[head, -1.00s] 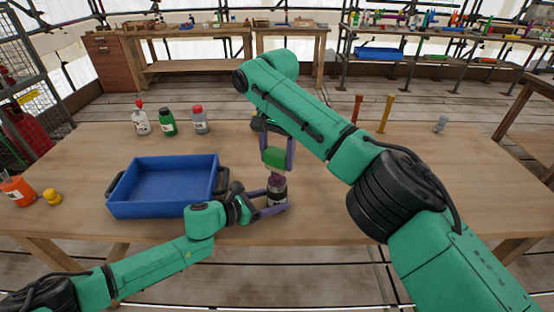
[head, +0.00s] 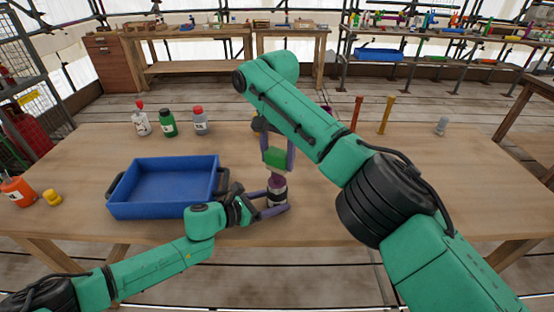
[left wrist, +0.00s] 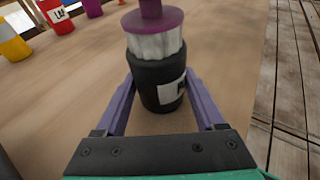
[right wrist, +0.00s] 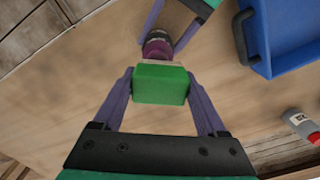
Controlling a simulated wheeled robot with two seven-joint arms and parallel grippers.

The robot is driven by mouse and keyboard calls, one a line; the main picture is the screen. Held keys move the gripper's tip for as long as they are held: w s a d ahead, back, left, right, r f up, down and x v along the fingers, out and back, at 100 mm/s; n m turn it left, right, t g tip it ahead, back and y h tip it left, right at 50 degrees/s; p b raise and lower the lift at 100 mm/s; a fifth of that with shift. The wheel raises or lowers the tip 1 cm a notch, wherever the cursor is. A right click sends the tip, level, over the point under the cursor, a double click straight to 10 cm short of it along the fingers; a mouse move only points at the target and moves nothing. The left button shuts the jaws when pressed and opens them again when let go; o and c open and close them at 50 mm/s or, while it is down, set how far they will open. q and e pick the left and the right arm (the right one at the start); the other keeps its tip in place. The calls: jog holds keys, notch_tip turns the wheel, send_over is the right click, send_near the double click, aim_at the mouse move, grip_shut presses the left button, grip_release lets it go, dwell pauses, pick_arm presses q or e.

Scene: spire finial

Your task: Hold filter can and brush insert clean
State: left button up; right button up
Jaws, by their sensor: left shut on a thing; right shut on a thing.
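The filter can (head: 277,197) is a dark can with a white label, upright near the front of the table. In the left wrist view, the black can (left wrist: 157,80) holds a white pleated insert (left wrist: 156,46) with a purple cap and knob (left wrist: 153,20). My left gripper (head: 284,203) is shut around the can, one finger on each side. My right gripper (head: 276,164) points down above it, shut on a green brush block (right wrist: 160,84). The brush is just over the purple top; I cannot tell whether they touch. The brush's underside is mostly hidden.
A blue tray (head: 117,203) stands left of the can, close to my left gripper. Several bottles, including a green one (head: 168,123), stand behind the tray. An orange bottle (head: 17,190) is at the far left. Red (head: 357,111) and yellow (head: 386,115) posts stand behind my right arm. The table's right side is largely clear.

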jog(key=shift+s+f, duration=0.2)
jog(key=shift+s, duration=0.95)
jog(key=shift+w+r, duration=0.15)
jog(key=shift+w, duration=1)
jog(key=shift+s, duration=0.55)
jog(key=shift+d+r, duration=0.1)
jog(key=shift+r, duration=0.1)
jog(key=d+r, duration=0.5)
jog(key=r, duration=0.1)
jog(key=shift+r, duration=0.4)
